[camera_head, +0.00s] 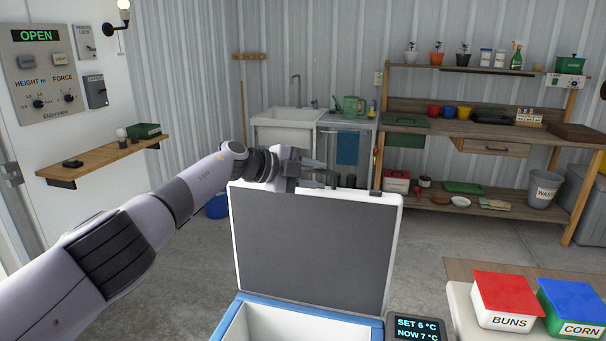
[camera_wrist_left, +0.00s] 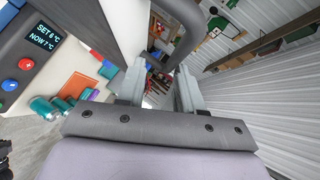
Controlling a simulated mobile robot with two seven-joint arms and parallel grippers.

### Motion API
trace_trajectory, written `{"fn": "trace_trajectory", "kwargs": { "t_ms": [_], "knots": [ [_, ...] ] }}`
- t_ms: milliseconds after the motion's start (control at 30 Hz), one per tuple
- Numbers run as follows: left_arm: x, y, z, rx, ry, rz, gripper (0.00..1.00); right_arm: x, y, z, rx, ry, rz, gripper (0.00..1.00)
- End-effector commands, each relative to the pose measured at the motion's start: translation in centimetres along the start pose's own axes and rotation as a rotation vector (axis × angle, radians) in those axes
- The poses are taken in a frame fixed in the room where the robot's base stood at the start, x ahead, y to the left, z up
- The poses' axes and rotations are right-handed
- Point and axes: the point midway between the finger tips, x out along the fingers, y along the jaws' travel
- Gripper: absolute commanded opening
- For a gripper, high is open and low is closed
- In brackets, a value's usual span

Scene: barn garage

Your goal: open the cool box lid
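The cool box (camera_head: 262,327) stands in front of me with a blue rim and a white inside. Its lid (camera_head: 312,245) stands up, roughly vertical, with its dark grey inner panel facing me. My left gripper (camera_head: 322,172) is at the lid's upper edge, left of its middle. In the left wrist view, the dark lid handle (camera_wrist_left: 187,35) curves close to the tips of my left gripper (camera_wrist_left: 162,80). The two fingers are apart with a gap between them, and I see no firm hold on the handle. My right gripper is not in view.
A display (camera_head: 416,327) on the cool box reads set 6 °C, now 7 °C. A red-lidded buns box (camera_head: 507,301) and a blue-lidded corn box (camera_head: 573,308) sit on a surface at the right. A workbench (camera_head: 470,128) and sink (camera_head: 288,117) stand behind. Floor is clear between.

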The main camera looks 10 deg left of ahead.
Motion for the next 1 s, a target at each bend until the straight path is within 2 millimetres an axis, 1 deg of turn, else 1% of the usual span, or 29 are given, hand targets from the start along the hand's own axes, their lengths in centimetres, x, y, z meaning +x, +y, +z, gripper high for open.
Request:
{"fn": "trace_trajectory", "kwargs": {
  "t_ms": [267, 467, 800, 1000],
  "knots": [
    [-1.3, 0.1, 0.3, 0.002, -0.003, 0.000, 0.35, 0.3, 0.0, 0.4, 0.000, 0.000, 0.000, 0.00],
    [-2.4, 0.3, 0.1, 0.001, -0.002, 0.002, 0.35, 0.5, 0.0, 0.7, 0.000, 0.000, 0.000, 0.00],
    [-5.7, 0.2, 0.1, 0.001, -0.002, 0.001, 0.35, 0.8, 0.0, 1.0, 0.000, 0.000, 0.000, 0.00],
    [-6.8, 0.2, 0.0, 0.000, -0.001, 0.002, 0.35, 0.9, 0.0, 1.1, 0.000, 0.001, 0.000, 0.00]
  ]
}}
